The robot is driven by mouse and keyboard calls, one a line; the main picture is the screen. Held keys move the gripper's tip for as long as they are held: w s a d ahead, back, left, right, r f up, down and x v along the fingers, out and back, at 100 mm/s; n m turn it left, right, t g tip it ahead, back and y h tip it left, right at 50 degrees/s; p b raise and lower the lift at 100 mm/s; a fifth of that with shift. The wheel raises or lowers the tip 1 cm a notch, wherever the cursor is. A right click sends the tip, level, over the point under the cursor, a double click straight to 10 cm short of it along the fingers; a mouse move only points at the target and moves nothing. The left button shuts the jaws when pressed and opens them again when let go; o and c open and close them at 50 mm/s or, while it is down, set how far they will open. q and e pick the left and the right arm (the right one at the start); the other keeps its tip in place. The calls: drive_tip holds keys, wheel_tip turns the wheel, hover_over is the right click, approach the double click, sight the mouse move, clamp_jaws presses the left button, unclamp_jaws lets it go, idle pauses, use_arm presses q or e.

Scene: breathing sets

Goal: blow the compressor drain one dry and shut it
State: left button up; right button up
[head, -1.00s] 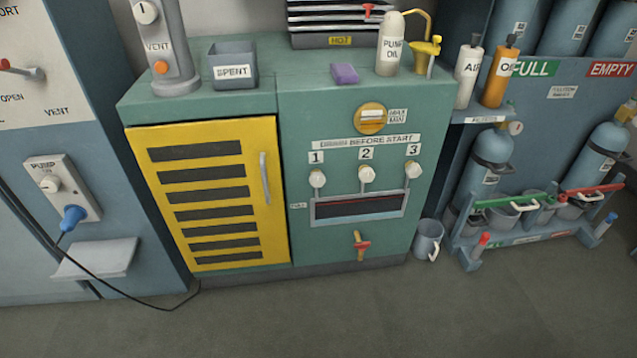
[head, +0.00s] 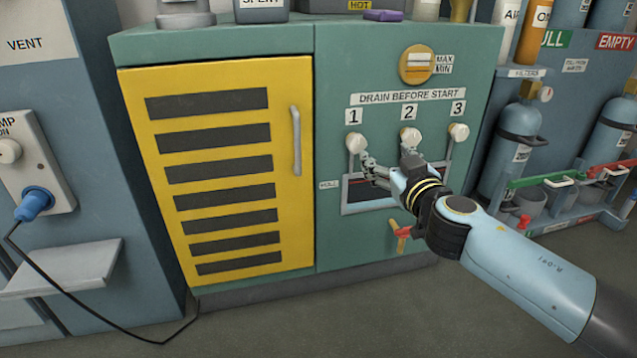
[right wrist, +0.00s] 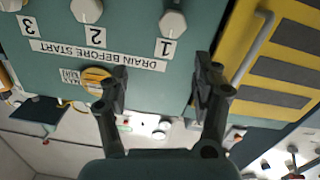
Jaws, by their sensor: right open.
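The drain one valve (head: 356,141) is a white knob under the label 1 on the green compressor panel (head: 345,80). A dark slot (head: 358,190) lies below it. My right gripper (head: 367,167) is open and empty close to this knob, just below and right of it in the head view. In the upside-down right wrist view, the knob (right wrist: 173,22) shows beyond the fingertips of the open right gripper (right wrist: 161,68), apart from them. My left gripper is not in view.
A yellow louvred door (head: 215,170) with a grey handle (head: 296,140) is left of the panel. A red-handled valve (head: 401,236) sits below the slot, close to my right arm. Gas cylinders (head: 519,140) stand at right. A black cable (head: 60,285) hangs at left.

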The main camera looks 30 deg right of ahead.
sight(358, 144)
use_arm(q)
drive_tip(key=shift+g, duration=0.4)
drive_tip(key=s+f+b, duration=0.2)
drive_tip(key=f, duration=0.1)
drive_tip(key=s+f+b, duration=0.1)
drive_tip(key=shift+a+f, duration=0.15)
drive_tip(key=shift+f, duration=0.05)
use_arm(e)
drive_tip(key=shift+n+t+y, duration=0.3)
drive_tip(key=shift+n+t, duration=0.1)
drive_tip(key=f+x, duration=0.1)
drive_tip(key=x, duration=0.3)
drive_tip(key=a+x, duration=0.1)
drive_tip(key=x, duration=0.3)
drive_tip(key=f+x, duration=0.1)
drive_tip(key=x, duration=0.4)
drive_tip(key=shift+w+a+f, duration=0.15)
drive_tip(key=shift+f, duration=0.15)
drive_tip(key=shift+c, duration=0.3)
drive_tip(key=c, duration=1.1)
